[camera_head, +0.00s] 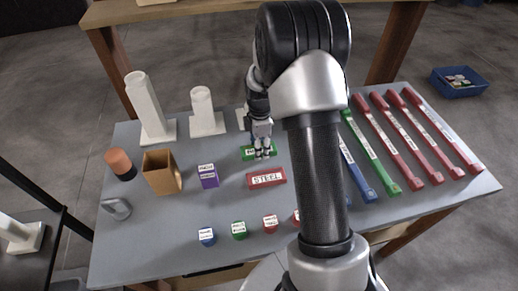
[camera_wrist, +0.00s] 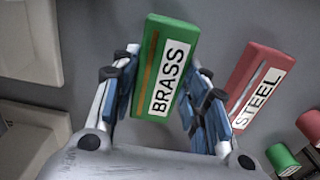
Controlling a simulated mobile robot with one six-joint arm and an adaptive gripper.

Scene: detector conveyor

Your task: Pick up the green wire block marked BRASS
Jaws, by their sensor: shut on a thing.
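The green wire block marked BRASS (camera_wrist: 163,65) lies between the two fingers of my gripper (camera_wrist: 160,90) in the wrist view. Its white label faces the camera. In the head view my gripper (camera_head: 261,150) points down at the table, shut on the green block (camera_head: 247,154), which shows on both sides of the fingers. I cannot tell from the head view whether the block still touches the table.
A red block marked STEEL (camera_head: 266,178) lies just in front, and a purple block (camera_head: 208,176) is to the left. Small labelled blocks line the front of the grey table (camera_head: 150,240). White stands (camera_head: 205,115) are behind, and long red bars (camera_head: 420,135) are at right.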

